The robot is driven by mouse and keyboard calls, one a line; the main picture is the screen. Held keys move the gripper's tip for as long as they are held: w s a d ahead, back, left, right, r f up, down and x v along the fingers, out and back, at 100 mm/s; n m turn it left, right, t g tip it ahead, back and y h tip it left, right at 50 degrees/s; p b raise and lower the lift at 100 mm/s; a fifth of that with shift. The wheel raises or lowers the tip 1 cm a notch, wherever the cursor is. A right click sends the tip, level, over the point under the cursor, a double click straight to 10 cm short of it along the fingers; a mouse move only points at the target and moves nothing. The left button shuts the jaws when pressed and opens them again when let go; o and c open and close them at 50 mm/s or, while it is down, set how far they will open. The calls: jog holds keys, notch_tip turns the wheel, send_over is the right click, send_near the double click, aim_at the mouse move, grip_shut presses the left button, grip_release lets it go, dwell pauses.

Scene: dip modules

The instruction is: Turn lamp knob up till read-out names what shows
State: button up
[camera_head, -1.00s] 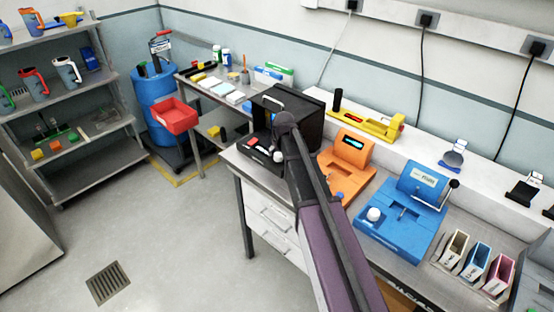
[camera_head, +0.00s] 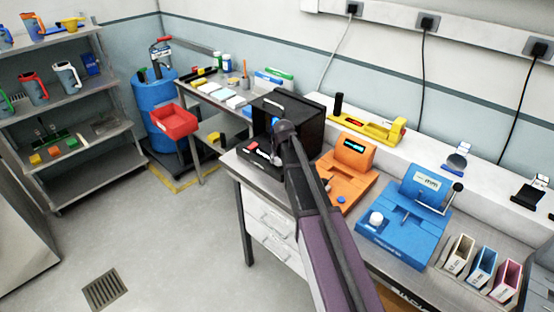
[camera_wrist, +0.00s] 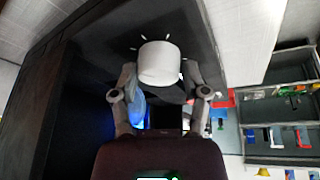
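A black box (camera_head: 300,116) stands on the bench, open toward the front. In the wrist view a white round knob (camera_wrist: 160,64) sits on a dark panel with pale dial marks around it. My gripper (camera_wrist: 160,75) has one finger on each side of the knob, close against it, and appears shut on it. A blue glowing object (camera_wrist: 138,108) shows just behind the left finger. In the head view my arm covers much of the box front and the knob. Small markings on the box's front strip (camera_head: 262,154) are too small to read.
An orange module (camera_head: 352,155) with a lit teal read-out and a blue module (camera_head: 420,190) with a lever stand right of the box. A yellow device (camera_head: 370,126) lies behind. Several coloured holders (camera_head: 482,265) stand front right. A red bin (camera_head: 173,122) is left.

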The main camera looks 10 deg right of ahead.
jog(key=c, duration=0.4)
jog(key=shift+a, duration=0.15)
jog(key=shift+c, duration=0.2)
jog(key=shift+m, duration=0.3)
jog(key=m+h, duration=0.2)
jog(key=m, duration=0.2)
jog(key=shift+m, duration=0.3)
jog(key=m, duration=0.2)
jog(key=m+g+h, duration=0.1)
jog(key=m, duration=0.1)
jog(key=shift+m+g, duration=0.3)
jog(key=shift+m, duration=0.1)
jog(key=shift+h, duration=0.3)
